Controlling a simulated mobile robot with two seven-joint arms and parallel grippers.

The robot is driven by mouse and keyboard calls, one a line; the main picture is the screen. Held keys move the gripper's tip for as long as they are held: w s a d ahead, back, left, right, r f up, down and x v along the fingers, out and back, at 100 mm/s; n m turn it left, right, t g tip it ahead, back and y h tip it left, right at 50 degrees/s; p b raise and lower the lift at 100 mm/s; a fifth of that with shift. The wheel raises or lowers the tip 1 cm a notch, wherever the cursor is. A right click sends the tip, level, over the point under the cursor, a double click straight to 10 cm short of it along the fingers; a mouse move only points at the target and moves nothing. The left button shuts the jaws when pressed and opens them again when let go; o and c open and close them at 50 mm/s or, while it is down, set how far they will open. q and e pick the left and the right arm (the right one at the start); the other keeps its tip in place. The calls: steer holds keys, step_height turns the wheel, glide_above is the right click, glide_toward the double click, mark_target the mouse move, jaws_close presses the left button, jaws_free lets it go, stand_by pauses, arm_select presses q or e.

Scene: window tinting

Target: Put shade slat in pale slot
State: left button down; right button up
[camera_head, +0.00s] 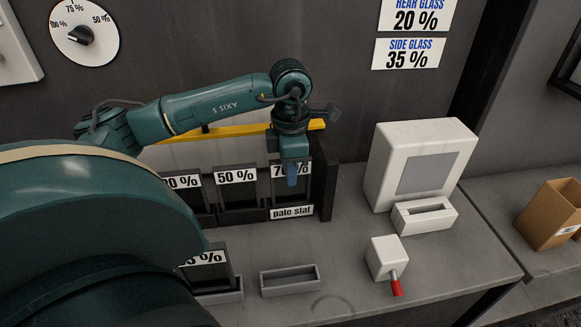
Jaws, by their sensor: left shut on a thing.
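My left gripper (292,175) points down at the rack and is shut on the dark slat marked 70 % (303,190), partly covering its label. That slat stands upright in the rack's right bay, above a label (292,212) that seems to read "pale slot". Beside it stand a dark slat marked 50 % (240,194) and, farther left, another with a partly hidden label (184,182). A slat that seems to be marked 35 % (212,270) stands in a grey holder (222,297) at the front, partly hidden by my arm. My right gripper is out of view.
An empty grey holder (290,280) lies at the bench front. A white device (420,155) with a slotted white block (424,215), and a white box with a red-tipped lever (388,260), stand right. A yellow bar (235,131) runs behind the rack. A cardboard box (552,215) stands far right.

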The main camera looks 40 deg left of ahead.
arm_select(q)
steer(key=shift+f, duration=0.1)
steer(key=shift+f, duration=0.15)
steer(key=c, duration=1.5)
jaws_free()
steer(key=shift+o, duration=0.2)
